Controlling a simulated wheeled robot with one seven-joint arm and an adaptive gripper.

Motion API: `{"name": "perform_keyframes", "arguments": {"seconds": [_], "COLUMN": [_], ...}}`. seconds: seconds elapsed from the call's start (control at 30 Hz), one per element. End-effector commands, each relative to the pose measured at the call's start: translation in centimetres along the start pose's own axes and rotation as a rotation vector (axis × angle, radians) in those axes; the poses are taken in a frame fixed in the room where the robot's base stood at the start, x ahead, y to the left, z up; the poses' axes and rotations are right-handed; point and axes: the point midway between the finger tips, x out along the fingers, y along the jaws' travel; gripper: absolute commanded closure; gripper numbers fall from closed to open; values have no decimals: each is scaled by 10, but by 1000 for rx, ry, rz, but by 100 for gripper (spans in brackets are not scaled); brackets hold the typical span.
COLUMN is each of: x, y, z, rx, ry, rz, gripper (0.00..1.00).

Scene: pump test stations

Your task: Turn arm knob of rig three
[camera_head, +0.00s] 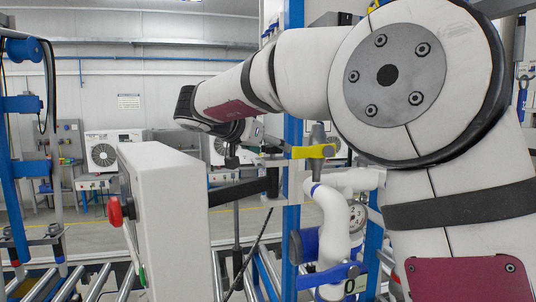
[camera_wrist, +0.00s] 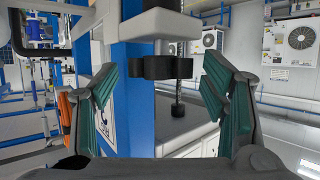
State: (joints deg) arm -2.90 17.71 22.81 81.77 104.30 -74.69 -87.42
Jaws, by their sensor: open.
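In the wrist view my gripper (camera_wrist: 160,90) is open, with one teal-padded finger on each side. A black lobed knob (camera_wrist: 162,68) shows in the gap between the fingers, on a pale grey body (camera_wrist: 152,20). I see no contact between it and the fingers. A dark threaded rod (camera_wrist: 178,95) hangs beside the knob. In the head view my arm reaches left across the picture, and its fingers cannot be made out clearly. No readable mark shows which rig is number three.
A white box (camera_head: 165,220) with a red knob (camera_head: 115,212) stands at left. A yellow handle (camera_head: 313,152), a gauge (camera_head: 357,215) and a blue lever (camera_head: 335,276) sit near a blue post (camera_head: 292,215). The post (camera_wrist: 132,90) rises close beside the left finger. Rollers run below.

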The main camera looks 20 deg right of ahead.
Motion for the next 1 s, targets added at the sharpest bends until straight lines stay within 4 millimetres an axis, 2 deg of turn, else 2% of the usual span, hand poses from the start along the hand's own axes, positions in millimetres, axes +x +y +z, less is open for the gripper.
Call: {"name": "perform_keyframes", "arguments": {"seconds": [0.1, 0.2, 0.5, 0.77, 1.0], "x": [3, -21, -76, -91, -115], "y": [0, 0, 3, 5, 5], "z": [1, 0, 0, -46, -84], "rx": [-23, -22, -22, 53, 92], "ry": [2, 1, 0, 160, 291], "rz": [-59, -60, -58, -201, -372], "gripper": [33, 33, 33, 33, 33]}}
